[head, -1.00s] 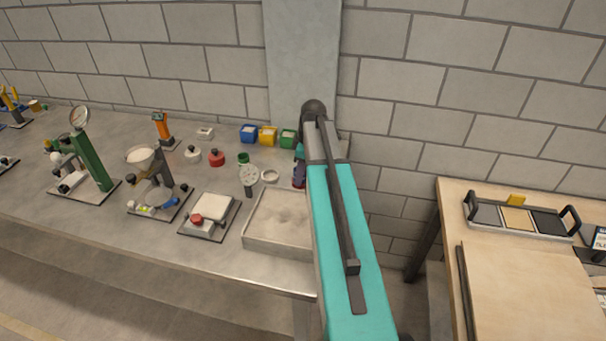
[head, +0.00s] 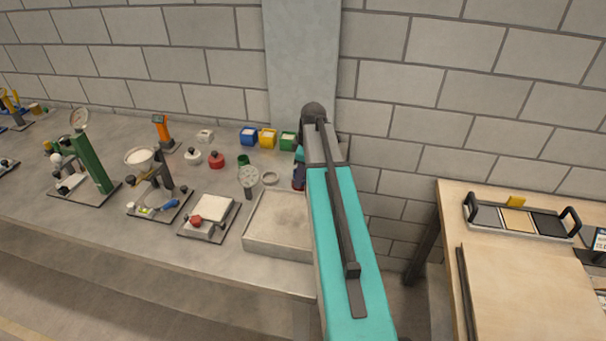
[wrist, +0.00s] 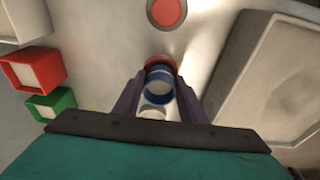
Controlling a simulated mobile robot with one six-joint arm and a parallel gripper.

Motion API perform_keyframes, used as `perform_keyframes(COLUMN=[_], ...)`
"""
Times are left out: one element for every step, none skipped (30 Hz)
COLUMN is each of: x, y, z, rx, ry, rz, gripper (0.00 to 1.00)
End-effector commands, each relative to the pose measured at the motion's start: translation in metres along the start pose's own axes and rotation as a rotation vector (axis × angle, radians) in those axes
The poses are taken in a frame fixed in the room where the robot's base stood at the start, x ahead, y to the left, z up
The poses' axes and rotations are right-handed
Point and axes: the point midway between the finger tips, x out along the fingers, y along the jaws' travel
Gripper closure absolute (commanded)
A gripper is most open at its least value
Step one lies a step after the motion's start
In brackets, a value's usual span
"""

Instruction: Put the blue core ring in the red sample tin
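The blue core ring (wrist: 158,96) shows in the wrist view between the two fingers of my gripper (wrist: 160,84). The fingers lie close along both its sides; whether they press on it is hard to tell. A red round part (wrist: 161,62) shows just beyond the ring, partly hidden by it. A square red tin (wrist: 34,69) with a pale inside, which looks like the red sample tin, stands to the left of my gripper in the wrist view. In the head view my arm hides the ring and the red tin.
A green tin (wrist: 50,104) stands beside the red one; blue (head: 249,135) and yellow (head: 267,138) tins stand at the back. A sand tray (head: 279,258) lies at the bench front. A red disc (wrist: 166,12) lies beyond my gripper. A pale ring (head: 270,178) lies behind the tray.

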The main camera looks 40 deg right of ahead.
Motion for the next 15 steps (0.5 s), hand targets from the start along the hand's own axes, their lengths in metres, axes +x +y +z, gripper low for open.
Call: perform_keyframes(x=[0.022,0.020,0.017,0.015,0.013,0.011,0.010,0.008,0.004,0.001,-0.002,-0.006,-0.010,-0.014,-0.019], y=[-0.010,-0.010,-0.010,-0.010,-0.010,-0.010,-0.009,-0.009,-0.009,-0.009,-0.009,-0.008,-0.008,-0.007,-0.007], z=[0.009,0.009,0.008,0.008,0.007,0.007,0.007,0.007,0.007,0.008,0.008,0.008,0.007,0.007,0.007], rx=[0.002,0.002,0.002,0.002,0.002,0.002,0.002,0.002,0.003,0.003,0.003,0.004,0.004,0.004,0.004], ry=[-0.022,-0.022,-0.022,-0.022,-0.022,-0.022,-0.022,-0.022,-0.021,-0.021,-0.022,-0.021,-0.021,-0.020,-0.019], rz=[-0.033,-0.033,-0.033,-0.033,-0.033,-0.033,-0.033,-0.033,-0.032,-0.032,-0.033,-0.032,-0.031,-0.030,-0.029], gripper=[0.45,0.45,0.45,0.45,0.45,0.45,0.45,0.44,0.44,0.44,0.44,0.44,0.44,0.44,0.44])
